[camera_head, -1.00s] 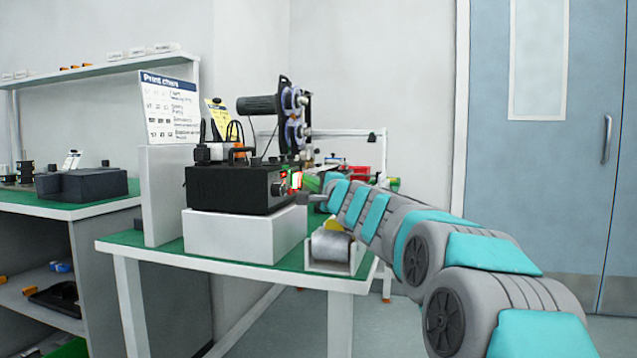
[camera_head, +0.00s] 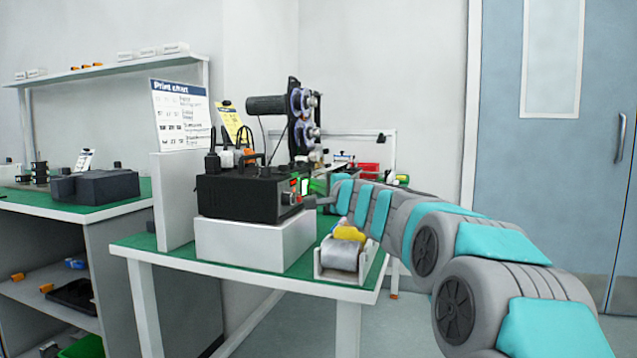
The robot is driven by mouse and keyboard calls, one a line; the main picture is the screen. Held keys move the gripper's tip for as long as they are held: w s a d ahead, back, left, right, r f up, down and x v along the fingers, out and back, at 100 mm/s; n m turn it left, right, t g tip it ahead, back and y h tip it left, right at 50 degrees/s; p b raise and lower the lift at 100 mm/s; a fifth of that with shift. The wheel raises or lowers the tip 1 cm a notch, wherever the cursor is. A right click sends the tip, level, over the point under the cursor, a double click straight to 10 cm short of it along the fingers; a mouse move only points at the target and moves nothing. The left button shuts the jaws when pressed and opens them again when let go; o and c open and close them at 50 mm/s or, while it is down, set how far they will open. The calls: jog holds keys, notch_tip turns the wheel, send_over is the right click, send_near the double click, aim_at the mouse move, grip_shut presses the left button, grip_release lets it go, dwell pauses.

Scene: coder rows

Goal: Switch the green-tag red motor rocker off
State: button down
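A black control box (camera_head: 238,195) sits on a white block (camera_head: 250,240) on the green-topped bench. On its right end face are a small green patch (camera_head: 305,186), a red patch (camera_head: 295,185) and a round knob. They are too small and too edge-on to tell which is the red motor rocker or its position. My gripper (camera_head: 318,202) is at the lower right of that face, close to it; contact cannot be told. Its fingers are tiny and dark here, so whether they are open or shut does not show.
A tape dispenser with a grey roll (camera_head: 340,254) and yellow part stands at the bench's front right, below my arm. A white panel (camera_head: 173,200) and a print chart (camera_head: 181,115) stand left of the box. A reel machine (camera_head: 300,115) stands behind. Floor is clear at right.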

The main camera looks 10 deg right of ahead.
jog(key=d+v, duration=0.1)
jog(key=v, duration=0.5)
jog(key=d+r+v, duration=0.1)
jog(key=v, duration=0.5)
jog(key=shift+d+r, duration=0.35)
jog(key=shift+d, duration=0.05)
